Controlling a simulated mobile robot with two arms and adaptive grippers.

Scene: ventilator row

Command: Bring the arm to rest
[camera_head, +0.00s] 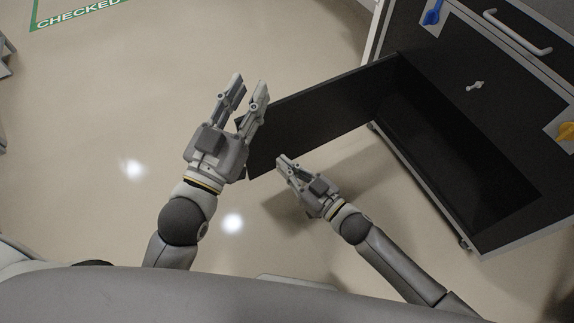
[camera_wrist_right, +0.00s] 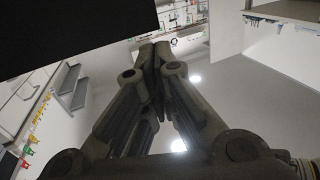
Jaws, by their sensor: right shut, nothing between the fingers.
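My left gripper (camera_head: 244,92) is at the upper middle of the head view, with its two fingers apart and nothing between them. It is beside the free end of the open dark door; whether they touch I cannot tell. My right gripper (camera_head: 281,161) is lower and to the right, near the door's lower edge, with its fingers together and empty. Its closed fingertips also show in the right wrist view (camera_wrist_right: 152,50). My right arm reaches up and left from the bottom right of the head view.
A dark cabinet (camera_head: 432,190) stands at the right with its door (camera_head: 325,112) swung open toward the left. It has a handle (camera_head: 517,32), a blue knob (camera_head: 432,14) and a yellow knob (camera_head: 567,131).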

